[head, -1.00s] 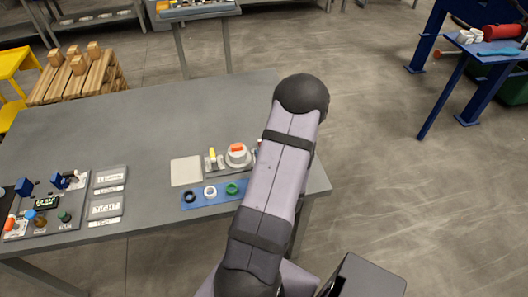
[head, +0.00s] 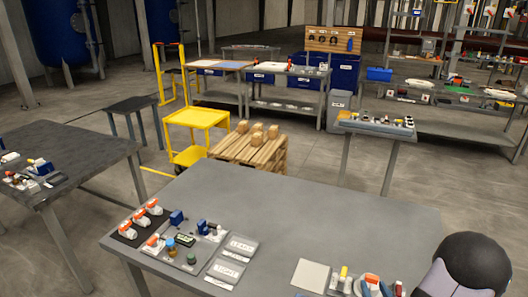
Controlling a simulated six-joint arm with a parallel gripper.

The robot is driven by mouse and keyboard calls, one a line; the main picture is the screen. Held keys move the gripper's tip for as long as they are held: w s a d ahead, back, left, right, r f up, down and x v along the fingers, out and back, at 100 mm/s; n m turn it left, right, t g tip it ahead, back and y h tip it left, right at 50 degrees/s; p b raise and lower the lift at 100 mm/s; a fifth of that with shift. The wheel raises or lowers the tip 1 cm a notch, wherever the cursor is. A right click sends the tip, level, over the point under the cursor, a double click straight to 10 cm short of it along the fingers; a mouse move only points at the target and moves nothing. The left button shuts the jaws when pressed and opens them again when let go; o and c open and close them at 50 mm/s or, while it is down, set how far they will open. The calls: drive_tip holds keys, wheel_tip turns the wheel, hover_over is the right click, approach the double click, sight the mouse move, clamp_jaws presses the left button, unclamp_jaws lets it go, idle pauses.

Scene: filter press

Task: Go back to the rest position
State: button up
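My arm (head: 468,265) shows only at the lower right corner, as a dark rounded joint and a pale lilac link over the right end of the grey table (head: 330,210). My gripper is not in view, so its fingers and anything in them cannot be seen. Beside the arm, a small fixture with a yellow-topped part (head: 343,272) and an orange-topped part (head: 371,280) stands on the table, partly cut off by the frame's lower edge. A pale square plate (head: 311,275) lies to its left.
A panel with a blue valve (head: 177,217) and display, and two label plates (head: 236,257), lie on the table's left. Behind are a pallet with wooden blocks (head: 250,150), a yellow cart (head: 197,118) and a small stand (head: 376,124). The table's middle is clear.

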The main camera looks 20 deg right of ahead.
drive_tip(key=w+a+r+n+y, duration=0.1)
drive_tip(key=w+a+n+y, duration=0.3)
drive_tip(key=a, duration=0.5)
drive_tip(key=w+a+r+n+y, duration=0.2)
drive_tip(key=a+n+y, duration=0.35)
drive_tip(key=a, duration=0.25)
drive_tip(key=w+a+r+n+y, duration=0.1)
drive_tip(key=w+a+n+y, duration=0.3)
drive_tip(key=a, duration=0.5)
drive_tip(key=s+a+f+n+g, duration=0.1)
drive_tip(key=s+a+n+g, duration=1.15)
drive_tip(key=n, duration=0.45)
drive_tip(key=s+d+r+n+h, duration=0.15)
drive_tip(key=d+n+h, duration=0.25)
drive_tip(key=n+h, duration=0.5)
wheel_tip(320, 180, down, 41)
drive_tip(key=n+y+b, duration=0.2)
drive_tip(key=b, duration=3.8)
drive_tip(key=shift+s, duration=0.15)
drive_tip(key=shift+d+r+t, duration=0.1)
drive_tip(key=shift+t, duration=0.15)
